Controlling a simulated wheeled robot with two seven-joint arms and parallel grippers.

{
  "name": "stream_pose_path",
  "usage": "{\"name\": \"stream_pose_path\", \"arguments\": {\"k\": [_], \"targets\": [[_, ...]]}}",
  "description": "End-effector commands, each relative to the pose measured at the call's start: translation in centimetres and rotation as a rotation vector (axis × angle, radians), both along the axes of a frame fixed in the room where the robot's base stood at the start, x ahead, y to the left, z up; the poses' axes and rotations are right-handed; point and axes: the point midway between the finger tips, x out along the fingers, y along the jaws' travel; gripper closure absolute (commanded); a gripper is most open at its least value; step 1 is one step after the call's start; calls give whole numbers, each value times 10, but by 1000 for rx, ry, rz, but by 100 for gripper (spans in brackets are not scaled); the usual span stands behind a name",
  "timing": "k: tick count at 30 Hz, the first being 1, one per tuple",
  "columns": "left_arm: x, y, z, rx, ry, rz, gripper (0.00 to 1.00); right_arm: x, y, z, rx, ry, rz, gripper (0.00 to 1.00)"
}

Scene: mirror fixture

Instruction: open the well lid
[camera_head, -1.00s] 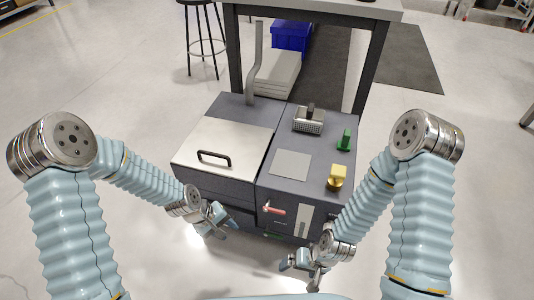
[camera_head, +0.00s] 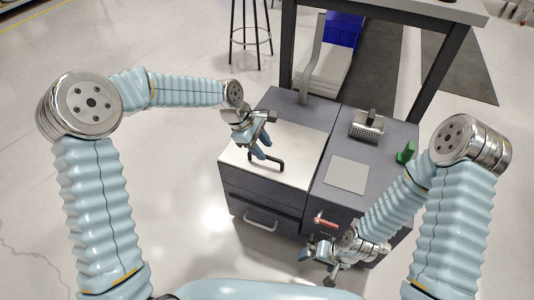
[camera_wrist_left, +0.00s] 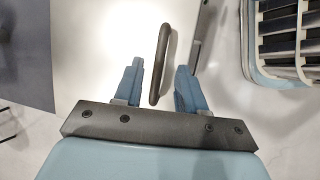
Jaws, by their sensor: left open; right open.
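The well lid (camera_head: 291,146) is a flat pale panel on top of the left part of a dark grey cabinet, and it lies closed. Its black bar handle (camera_head: 268,165) stands near its front edge. My left gripper (camera_head: 262,153) is open above the lid, right by the handle. In the left wrist view the handle (camera_wrist_left: 160,62) runs between the two blue fingertips (camera_wrist_left: 160,78), with a gap on each side. Whether the fingers reach down around it I cannot tell. My right gripper (camera_head: 318,262) is open and empty in front of the cabinet's right part.
The cabinet's right top holds a wire basket (camera_head: 367,125), a grey plate (camera_head: 347,175) and a green object (camera_head: 406,152). A red-handled tap (camera_head: 325,220) sticks out in front, near my right gripper. A drawer handle (camera_head: 261,220) is on the left front.

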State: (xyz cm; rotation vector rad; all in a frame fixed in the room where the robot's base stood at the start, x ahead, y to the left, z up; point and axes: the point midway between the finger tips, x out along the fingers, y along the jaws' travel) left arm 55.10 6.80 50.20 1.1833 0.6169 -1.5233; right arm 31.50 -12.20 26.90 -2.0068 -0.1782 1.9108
Motion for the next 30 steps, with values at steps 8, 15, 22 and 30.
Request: {"name": "stream_pose_path", "arguments": {"k": [8,15,22,30], "targets": [[1,-13,-28,-1,1,-1,60,0,-1,-2,-1,0,-1,0],[1,-14,-29,0,0,0,60,0,-1,-2,-1,0,-1,0],[1,-13,-29,0,0,0,87,0,-1,-2,-1,0,-1,0],[1,-13,-29,0,1,0,100,0,-1,-2,-1,0,-1,0]]}}
